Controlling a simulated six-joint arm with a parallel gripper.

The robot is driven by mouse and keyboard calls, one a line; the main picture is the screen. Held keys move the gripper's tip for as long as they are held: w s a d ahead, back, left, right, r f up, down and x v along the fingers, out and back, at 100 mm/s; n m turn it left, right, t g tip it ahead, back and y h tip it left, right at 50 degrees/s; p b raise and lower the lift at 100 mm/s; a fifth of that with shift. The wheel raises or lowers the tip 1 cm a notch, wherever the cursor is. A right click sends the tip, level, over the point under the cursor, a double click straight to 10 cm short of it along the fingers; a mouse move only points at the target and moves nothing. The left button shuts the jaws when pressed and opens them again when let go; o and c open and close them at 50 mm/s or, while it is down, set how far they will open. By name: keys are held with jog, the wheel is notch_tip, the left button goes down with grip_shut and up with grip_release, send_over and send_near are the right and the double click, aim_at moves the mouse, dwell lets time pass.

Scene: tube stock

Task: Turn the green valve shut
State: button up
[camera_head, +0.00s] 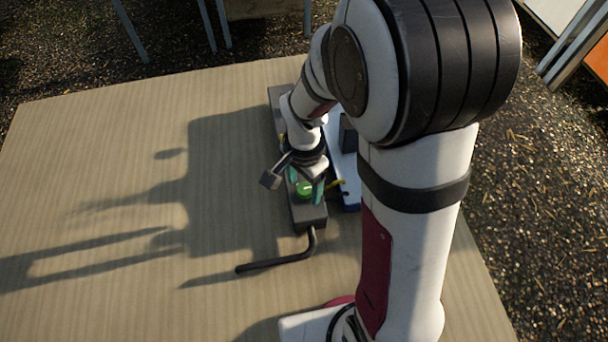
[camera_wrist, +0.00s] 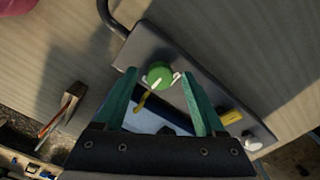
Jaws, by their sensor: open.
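The green valve (camera_wrist: 157,73) is a round knob with a white mark or pointer, on a dark grey manifold bar (camera_wrist: 150,45). It sits near the pipe end of the bar; in the head view the green knob (camera_head: 304,188) shows below my wrist. My gripper (camera_wrist: 159,76) is open, with its teal fingertips on either side of the knob and gaps showing between. In the head view my gripper (camera_head: 305,183) points down over the bar. I cannot tell how deep the fingertips reach beside the knob.
A yellow-handled part (camera_wrist: 230,117) sits further along the bar. A bent black pipe (camera_head: 280,264) leaves its near end. A blue and white tray (camera_head: 351,190) lies beside the bar, with a yellow piece (camera_wrist: 142,102) near it. The wooden table (camera_head: 110,150) is clear to the left.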

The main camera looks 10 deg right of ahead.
aim_at(304, 189)
notch_tip(304, 189, up, 16)
jog(key=s+f+n+y, duration=0.1)
jog(key=s+f+n, duration=0.2)
jog(key=s, duration=1.4)
jog(key=n, duration=0.2)
jog(key=shift+a+n+y, duration=0.15)
jog(key=shift+n+y, duration=0.25)
